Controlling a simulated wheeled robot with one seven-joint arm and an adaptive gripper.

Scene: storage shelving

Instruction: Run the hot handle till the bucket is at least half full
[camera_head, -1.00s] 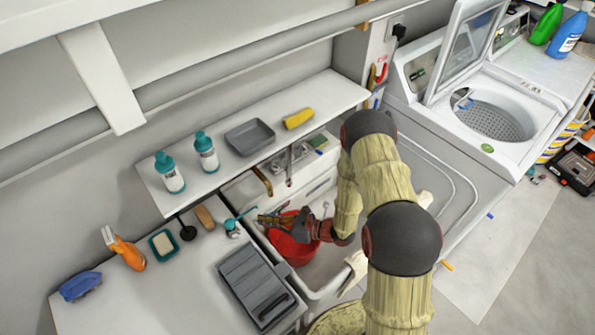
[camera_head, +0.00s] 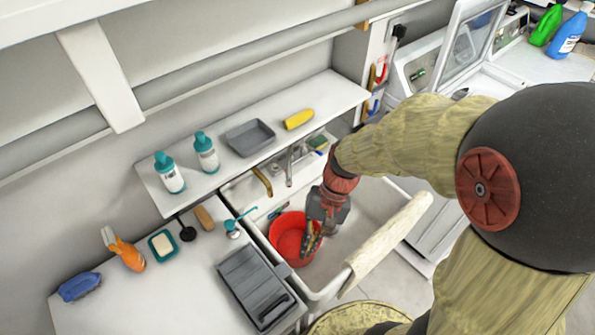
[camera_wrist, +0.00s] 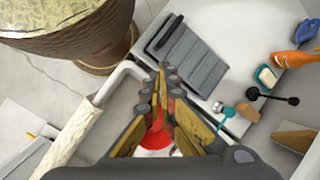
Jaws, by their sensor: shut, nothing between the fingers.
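The red bucket (camera_head: 284,238) stands in the white sink (camera_head: 332,281), and a red part of it shows between my fingers in the wrist view (camera_wrist: 155,141). My gripper (camera_head: 309,246) points down over the bucket's right side, shut and empty; its fingertips also show in the wrist view (camera_wrist: 160,72). The bucket's visible inside is red; I cannot make out any water. Behind the sink, below the shelf, are a grey metal tap part (camera_head: 290,167) and a curved brass-coloured part (camera_head: 262,180). I cannot tell which is the hot handle.
A white shelf (camera_head: 222,176) overhangs the back of the sink and carries bottles, a grey tray (camera_head: 250,137) and a yellow item (camera_head: 298,119). A counter with a grey ribbed tray (camera_head: 252,285) lies left. A washing machine stands right.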

